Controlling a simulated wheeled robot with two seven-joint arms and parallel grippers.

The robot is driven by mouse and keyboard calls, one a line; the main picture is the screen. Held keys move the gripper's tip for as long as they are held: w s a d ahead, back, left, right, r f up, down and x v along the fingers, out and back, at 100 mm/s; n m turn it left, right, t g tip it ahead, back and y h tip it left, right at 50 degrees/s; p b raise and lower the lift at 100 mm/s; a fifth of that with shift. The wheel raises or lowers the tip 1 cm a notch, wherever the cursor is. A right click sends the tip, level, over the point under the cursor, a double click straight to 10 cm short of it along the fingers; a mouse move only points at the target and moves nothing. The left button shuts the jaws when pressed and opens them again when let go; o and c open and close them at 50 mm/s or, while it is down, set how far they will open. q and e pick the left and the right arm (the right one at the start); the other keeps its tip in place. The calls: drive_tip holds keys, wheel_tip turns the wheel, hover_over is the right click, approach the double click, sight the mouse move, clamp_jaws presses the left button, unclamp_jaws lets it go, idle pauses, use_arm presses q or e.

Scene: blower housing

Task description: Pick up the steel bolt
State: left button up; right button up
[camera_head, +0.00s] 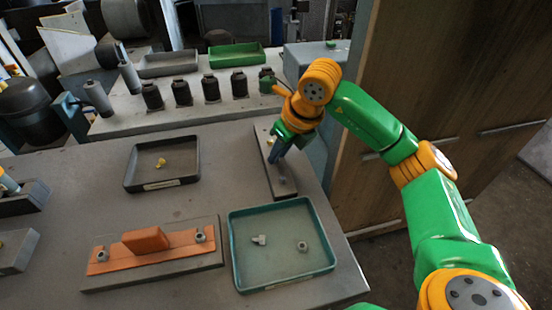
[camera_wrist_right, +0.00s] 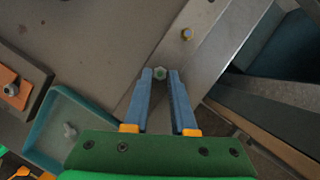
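My right gripper (camera_head: 275,158) is over the narrow grey plate (camera_head: 264,150) at the table's right side, fingers pointing down. A grey bolt-like piece (camera_head: 259,240) lies in the teal tray (camera_head: 232,258), left of a grey nut (camera_head: 303,246). My left gripper is not in view.
A dark tray (camera_head: 128,176) holds yellow pieces (camera_head: 161,163). An orange part (camera_head: 145,240) is on a grey fixture at front left. Several dark cylinders (camera_head: 211,88) stand on the back bench. A wooden cabinet (camera_head: 450,90) is at the right.

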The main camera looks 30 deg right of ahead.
clamp_jaws()
drive_tip(key=shift+r, duration=0.15)
wheel_tip(320, 180, up, 3)
drive_tip(key=shift+w+f+b, duration=0.1)
drive_tip(key=shift+w+b, duration=0.05)
drive_tip(key=shift+b, duration=0.25)
drive_tip(key=s+a+r, duration=1)
drive_tip(key=shift+s, duration=0.1)
